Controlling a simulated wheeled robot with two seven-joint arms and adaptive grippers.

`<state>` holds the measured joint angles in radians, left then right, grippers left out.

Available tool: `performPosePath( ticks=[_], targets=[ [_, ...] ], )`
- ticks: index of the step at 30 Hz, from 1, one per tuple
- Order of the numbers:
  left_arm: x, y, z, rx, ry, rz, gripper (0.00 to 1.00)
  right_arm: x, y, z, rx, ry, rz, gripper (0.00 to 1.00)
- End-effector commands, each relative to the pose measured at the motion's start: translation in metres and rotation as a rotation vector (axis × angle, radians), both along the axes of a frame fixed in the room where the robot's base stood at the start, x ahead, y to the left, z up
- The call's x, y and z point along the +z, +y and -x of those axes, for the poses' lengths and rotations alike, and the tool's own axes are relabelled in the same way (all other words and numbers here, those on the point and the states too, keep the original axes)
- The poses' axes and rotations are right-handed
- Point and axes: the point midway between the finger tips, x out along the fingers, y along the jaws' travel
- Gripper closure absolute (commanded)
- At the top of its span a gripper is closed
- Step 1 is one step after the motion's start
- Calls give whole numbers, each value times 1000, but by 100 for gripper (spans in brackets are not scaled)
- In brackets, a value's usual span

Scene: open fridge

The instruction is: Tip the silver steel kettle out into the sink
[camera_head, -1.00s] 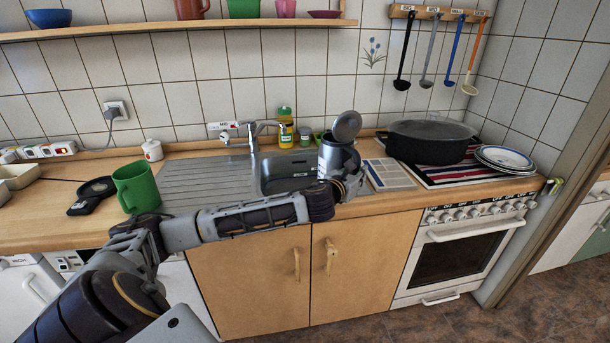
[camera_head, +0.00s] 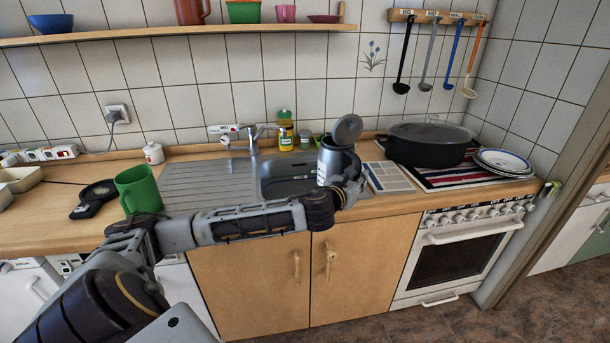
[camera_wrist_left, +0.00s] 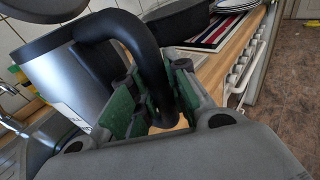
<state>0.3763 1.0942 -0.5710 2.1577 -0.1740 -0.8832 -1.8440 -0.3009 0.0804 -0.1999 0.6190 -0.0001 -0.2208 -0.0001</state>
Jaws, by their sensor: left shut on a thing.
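The silver steel kettle (camera_head: 335,163) has its lid standing open and is tilted slightly, at the right end of the sink (camera_head: 285,172). My left gripper (camera_head: 350,190) is shut on the kettle's black handle, on its right side. In the left wrist view the green-padded fingers (camera_wrist_left: 150,108) close around the handle (camera_wrist_left: 150,60), and the kettle's steel body (camera_wrist_left: 62,85) is at the left. The kettle's bottom is partly hidden by my arm, so I cannot tell how far it is above the counter. My right gripper is not in view.
A faucet (camera_head: 252,138) rises behind the sink. A black pot (camera_head: 430,150) stands right of the kettle, beside stacked plates (camera_head: 505,160). A booklet (camera_head: 388,177) lies between. A green mug (camera_head: 138,188) stands left of the drainboard (camera_head: 205,182).

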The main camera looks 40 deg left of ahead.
Motion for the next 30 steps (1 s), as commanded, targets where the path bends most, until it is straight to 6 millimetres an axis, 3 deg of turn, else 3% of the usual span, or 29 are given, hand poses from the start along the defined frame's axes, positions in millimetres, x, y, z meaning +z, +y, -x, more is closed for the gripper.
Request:
performPosePath(
  ticks=[15, 30],
  targets=[
    [17, -13, 19, -1, -5, -3, 100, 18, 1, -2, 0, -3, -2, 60],
    [18, -13, 20, 0, -6, -3, 100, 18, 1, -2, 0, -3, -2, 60]
  ],
)
